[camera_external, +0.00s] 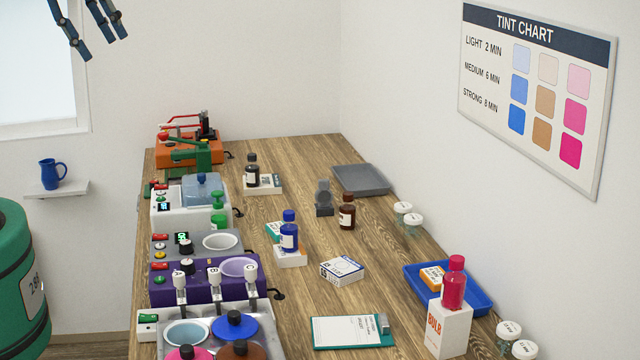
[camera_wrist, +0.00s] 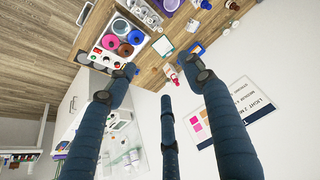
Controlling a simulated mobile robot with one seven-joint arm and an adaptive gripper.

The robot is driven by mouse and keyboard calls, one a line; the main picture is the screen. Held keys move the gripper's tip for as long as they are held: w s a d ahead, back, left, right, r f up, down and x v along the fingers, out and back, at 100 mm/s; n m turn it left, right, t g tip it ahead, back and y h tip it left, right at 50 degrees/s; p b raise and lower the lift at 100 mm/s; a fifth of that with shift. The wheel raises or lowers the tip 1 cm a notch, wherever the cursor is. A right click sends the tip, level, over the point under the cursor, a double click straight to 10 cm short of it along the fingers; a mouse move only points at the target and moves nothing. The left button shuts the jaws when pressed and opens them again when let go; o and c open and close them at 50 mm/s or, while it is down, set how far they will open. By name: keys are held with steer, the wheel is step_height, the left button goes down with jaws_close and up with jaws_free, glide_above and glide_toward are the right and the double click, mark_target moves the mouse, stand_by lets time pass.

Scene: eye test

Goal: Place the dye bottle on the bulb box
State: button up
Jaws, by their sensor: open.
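The white bulb box (camera_external: 447,333), with red BULB lettering, stands upright at the table's front right. A pink-red bottle (camera_external: 454,286) appears upright on its top. Other bottles could be the dye bottle; I cannot tell which is meant: a blue one (camera_external: 289,238) on a small white box, a dark one (camera_external: 252,176) on a box at the back, a brown one (camera_external: 347,214) on the table and a green one (camera_external: 218,217) at the left. My gripper (camera_external: 103,46) is open, empty, high at the upper left, far from the bottles. Its spread fingers show in the wrist view (camera_wrist: 165,82).
A blue tray (camera_external: 478,302) with an orange box lies behind the bulb box. White-lidded jars (camera_external: 508,331) stand at its right. A green clipboard (camera_external: 350,346) lies in front. Machines (camera_external: 205,290) line the left side. A grey tray (camera_external: 362,180) is at the back.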

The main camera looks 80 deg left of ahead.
steer(key=s, duration=0.1)
steer(key=s+f, duration=0.1)
steer(key=s+n, duration=0.1)
steer(key=shift+s+a+f, duration=0.15)
steer(key=shift+a+f, duration=0.05)
steer(key=shift+f, duration=0.2)
steer(key=shift+f, duration=0.1)
step_height(320, 180, down, 15)
steer(key=b, duration=1.5)
